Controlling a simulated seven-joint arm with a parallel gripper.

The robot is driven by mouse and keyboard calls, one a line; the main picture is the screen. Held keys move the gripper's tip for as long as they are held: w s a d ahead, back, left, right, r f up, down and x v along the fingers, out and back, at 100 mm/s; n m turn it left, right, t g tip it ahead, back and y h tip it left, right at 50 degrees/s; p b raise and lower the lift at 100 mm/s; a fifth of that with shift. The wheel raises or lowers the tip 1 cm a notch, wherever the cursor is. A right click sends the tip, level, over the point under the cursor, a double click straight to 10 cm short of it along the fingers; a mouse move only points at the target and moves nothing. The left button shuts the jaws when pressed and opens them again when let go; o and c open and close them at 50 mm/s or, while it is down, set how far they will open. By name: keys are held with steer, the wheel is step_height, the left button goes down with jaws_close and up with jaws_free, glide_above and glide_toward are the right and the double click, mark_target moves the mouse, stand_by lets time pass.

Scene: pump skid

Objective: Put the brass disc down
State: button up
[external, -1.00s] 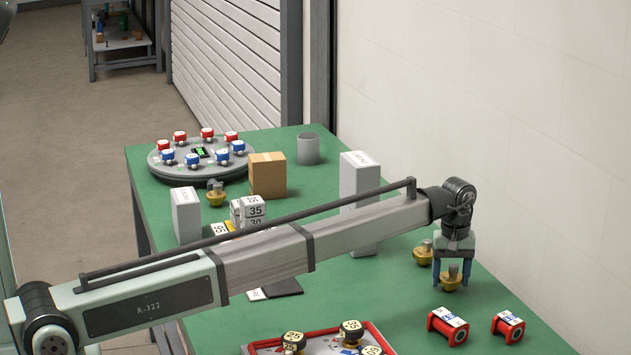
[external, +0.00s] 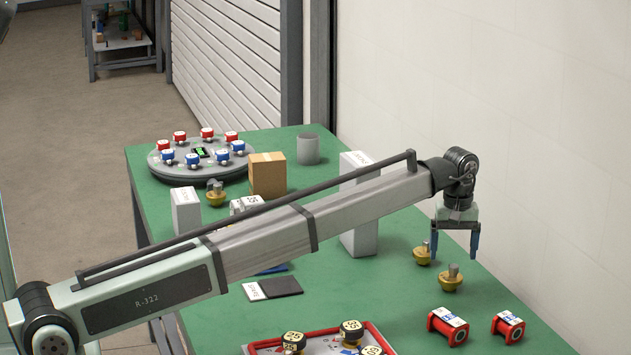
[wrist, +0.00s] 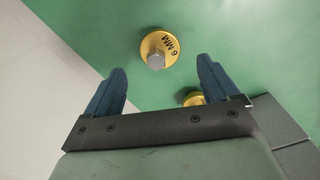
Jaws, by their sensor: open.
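A brass disc (external: 450,281) with a grey stem on top lies on the green table below my gripper (external: 455,254). A second brass disc (external: 422,255) with a stem stands just behind it to the left. My gripper is open and empty, with its blue fingertips above the discs. In the wrist view one disc (wrist: 170,45) marked "6 MM" lies beyond the open fingers (wrist: 160,88). Another disc (wrist: 193,98) is partly hidden behind the right finger and the gripper body.
Two red-ended blocks (external: 448,326) (external: 508,327) lie at the front right. A red-rimmed tray (external: 372,330) with numbered brass pieces is at the front. A tall white box (external: 362,240) stands behind my arm. A dark card (external: 283,286) lies left of centre. The wall is close on the right.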

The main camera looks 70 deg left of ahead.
mark_target(456, 268)
steer(key=shift+r, duration=2.6)
steer(key=shift+a, duration=0.1)
